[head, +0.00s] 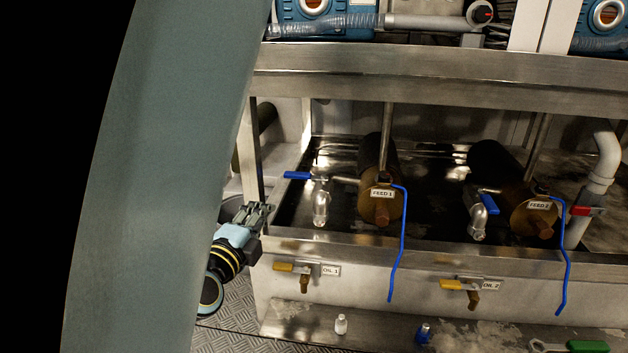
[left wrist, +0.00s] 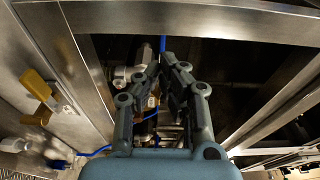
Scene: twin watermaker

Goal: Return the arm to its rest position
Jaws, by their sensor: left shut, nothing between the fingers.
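My left gripper (head: 256,214) is at the left end of the metal frame in the head view, in front of the left post. It is shut and empty. In the left wrist view the gripper (left wrist: 163,62) shows with its fingertips together, over the dark basin opening. My left arm runs down from it toward the lower left and is partly hidden behind a large grey-green surface. My right gripper is not in view.
A valve with a blue handle (head: 298,175) is right of the gripper. Beyond it are the FEED 1 cylinder (head: 381,207) and FEED 2 cylinder (head: 532,214). Yellow-handled OIL valves (head: 284,267) are on the front panel.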

